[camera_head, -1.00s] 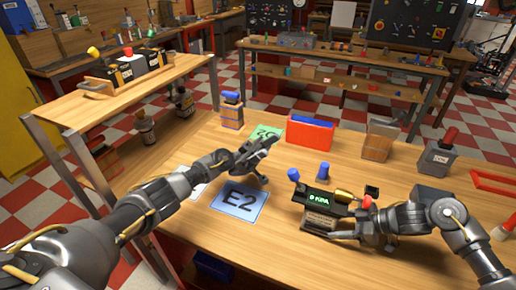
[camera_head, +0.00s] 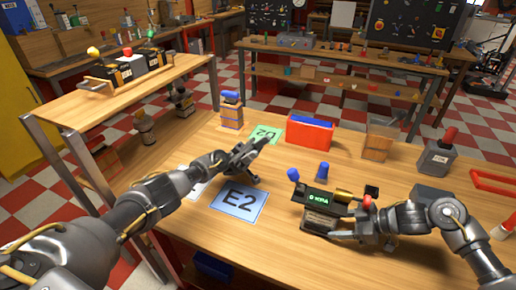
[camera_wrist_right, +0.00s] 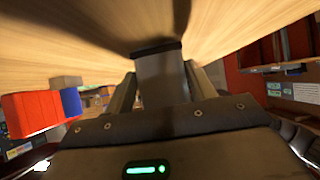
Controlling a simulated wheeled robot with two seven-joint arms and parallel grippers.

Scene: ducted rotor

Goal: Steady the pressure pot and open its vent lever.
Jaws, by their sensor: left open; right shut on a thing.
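The pressure pot appears to be the dark device (camera_head: 318,213) with a green lit KPA display, standing on the wooden table. I cannot tell which is the vent lever. My right gripper (camera_head: 345,236) is shut at the pot's lower right side. In the right wrist view, a dark grey block (camera_wrist_right: 162,78) lies between its fingers. My left gripper (camera_head: 247,156) is open and empty above the table, left of the pot and apart from it.
A blue E2 card (camera_head: 238,203) and a green card (camera_head: 266,133) lie near my left gripper.

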